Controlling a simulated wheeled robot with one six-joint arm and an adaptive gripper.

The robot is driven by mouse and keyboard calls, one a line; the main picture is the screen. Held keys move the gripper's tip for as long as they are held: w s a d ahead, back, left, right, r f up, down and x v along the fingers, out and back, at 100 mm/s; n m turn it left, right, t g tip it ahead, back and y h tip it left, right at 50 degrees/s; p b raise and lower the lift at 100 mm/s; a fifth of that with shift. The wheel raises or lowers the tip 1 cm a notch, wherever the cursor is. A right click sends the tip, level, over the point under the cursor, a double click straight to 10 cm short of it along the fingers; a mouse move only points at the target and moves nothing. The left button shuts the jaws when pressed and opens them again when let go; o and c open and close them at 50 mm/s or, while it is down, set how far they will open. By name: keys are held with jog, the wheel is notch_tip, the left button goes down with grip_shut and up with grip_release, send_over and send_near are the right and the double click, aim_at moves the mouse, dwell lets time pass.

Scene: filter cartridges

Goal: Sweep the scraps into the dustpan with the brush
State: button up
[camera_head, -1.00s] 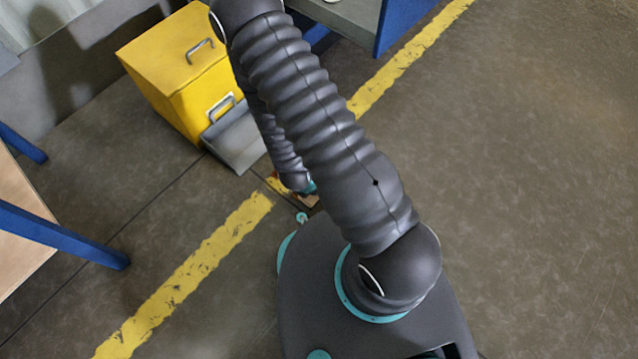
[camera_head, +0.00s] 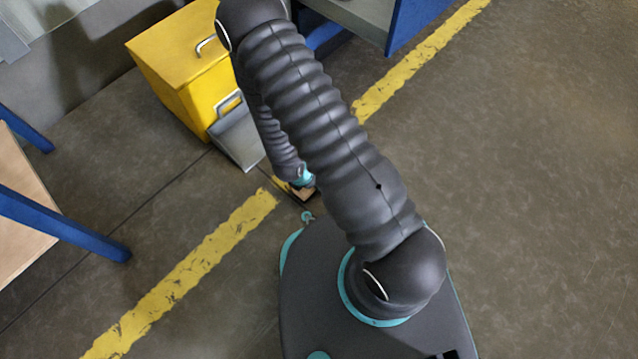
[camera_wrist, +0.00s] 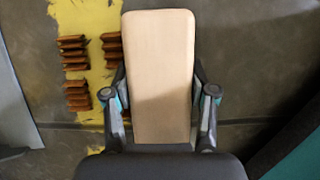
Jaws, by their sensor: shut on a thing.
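My gripper (camera_wrist: 160,92) is shut on the brush, with one finger at each side of it. The brush (camera_wrist: 160,60) shows as a pale wooden block in the wrist view; its bristles are hidden beneath. In the head view the brush (camera_head: 304,194) is low near the floor, just in front of my base and mostly behind my arm. Several brown scraps (camera_wrist: 75,65) lie in two columns on the yellow floor stripe, left of the brush in the wrist view. The grey dustpan (camera_head: 236,138) lies on the floor against the yellow bin; my forearm is close to its right side.
The yellow bin (camera_head: 186,60) stands behind the dustpan. A bench with blue legs (camera_head: 70,225) is at the left, and another blue-framed unit (camera_head: 408,22) is at the top. The floor at the right is clear.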

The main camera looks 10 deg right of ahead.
jog(key=shift+w+a, duration=1.3)
jog(key=shift+w, duration=0.6)
jog(key=shift+w+a, duration=1.25)
jog(key=shift+w, duration=0.6)
jog(key=shift+w+a, duration=1.3)
jog(key=shift+w, duration=0.6)
jog(key=shift+w+a+p, duration=0.55)
jog(key=shift+w+a, duration=0.05)
jog(key=shift+w, duration=0.25)
jog(key=w+p, duration=0.1)
jog(key=w+a+r+p, duration=0.1)
jog(key=p, duration=0.1)
jog(key=shift+w+a, duration=0.15)
jog(key=shift+a, duration=0.1)
jog(key=shift+w+a+r+p, duration=0.1)
jog(key=shift+w+a+p, duration=0.15)
jog(key=shift+w+a, duration=0.5)
jog(key=shift+w+a+p, duration=0.2)
jog(key=shift+w+a, duration=0.25)
jog(key=shift+w, duration=0.55)
jog(key=shift+w+a, duration=0.6)
jog(key=shift+w, duration=0.3)
jog(key=shift+r+p, duration=1.3)
jog(key=shift+r, duration=1.45)
